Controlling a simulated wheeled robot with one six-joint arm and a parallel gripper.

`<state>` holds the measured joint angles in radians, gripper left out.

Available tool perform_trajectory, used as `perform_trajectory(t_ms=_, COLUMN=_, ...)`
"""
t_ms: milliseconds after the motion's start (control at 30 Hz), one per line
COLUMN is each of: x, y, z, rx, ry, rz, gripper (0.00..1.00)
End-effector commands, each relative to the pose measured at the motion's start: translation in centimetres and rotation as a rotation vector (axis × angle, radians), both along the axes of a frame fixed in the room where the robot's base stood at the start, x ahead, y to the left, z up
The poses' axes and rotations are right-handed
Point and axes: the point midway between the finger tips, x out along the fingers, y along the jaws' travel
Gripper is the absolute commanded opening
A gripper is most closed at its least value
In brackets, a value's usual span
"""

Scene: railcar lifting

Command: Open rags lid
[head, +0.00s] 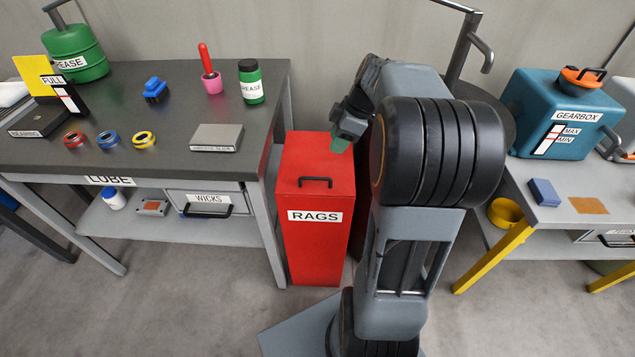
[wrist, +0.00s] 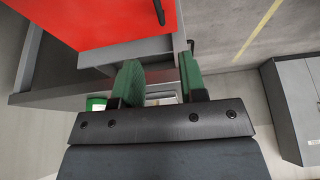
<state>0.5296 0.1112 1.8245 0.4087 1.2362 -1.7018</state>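The red rags bin (head: 312,245) stands on the floor between two benches in the head view. Its flat red lid (head: 316,166) is shut and carries a black bar handle (head: 315,181) near the front edge. My gripper (head: 341,143) is above the lid's back right part, behind and right of the handle. In the wrist view, the lid's red surface (wrist: 100,18) fills the top left, with part of the black handle (wrist: 159,10) at the top edge. My gripper (wrist: 162,75) shows two green fingers apart with nothing between them.
The lube bench (head: 180,75) stands left of the bin, with a grey box (head: 217,137) near its right edge. The gearbox bench (head: 580,220) is on the right, bearing a teal gearbox tank (head: 545,95). Open floor (head: 190,290) lies in front of the lube bench.

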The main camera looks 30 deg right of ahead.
Motion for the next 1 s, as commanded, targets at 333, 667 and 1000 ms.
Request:
perform_trajectory(t_ms=333, x=1.2, y=1.5, z=-5.4, rx=0.006, ry=-0.007, rz=0.028, gripper=0.38)
perform_trajectory(t_ms=667, x=2.3, y=3.5, z=-10.6, rx=0.005, ry=-0.007, rz=0.028, gripper=0.38)
perform_trajectory(t_ms=1000, x=2.7, y=4.2, z=-12.8, rx=0.004, ry=-0.009, rz=0.026, gripper=0.38)
